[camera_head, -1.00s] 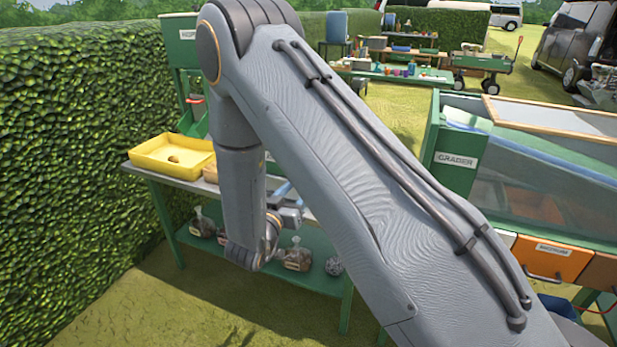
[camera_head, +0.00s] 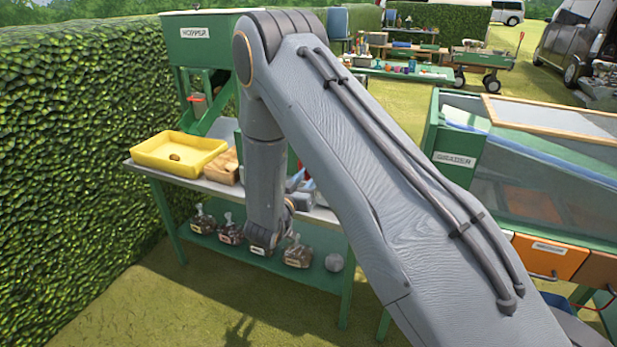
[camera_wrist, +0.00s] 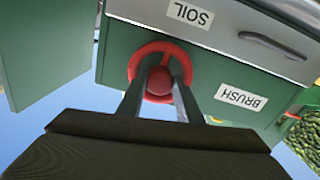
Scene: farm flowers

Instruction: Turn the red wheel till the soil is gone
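The red wheel (camera_wrist: 158,85) is a ring with a round hub on a green box front in the wrist view. A SOIL label (camera_wrist: 190,13) is on the grey drawer beside it and a BRUSH label (camera_wrist: 240,97) on the green face; both appear upside down. My gripper (camera_wrist: 163,68) has its two dark fingers apart, reaching to the wheel with the hub showing between them. I cannot tell whether they touch it. No soil is visible in the wrist view. In the head view my arm hides the wheel and my gripper.
A green hopper (camera_head: 205,50) stands at the back left. A yellow tray (camera_head: 150,160) and a wooden box (camera_head: 222,170) are on the bench, with several bags on its lower shelf (camera_head: 325,278). The grader (camera_head: 455,160) stands at right, a hedge (camera_head: 80,150) at left.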

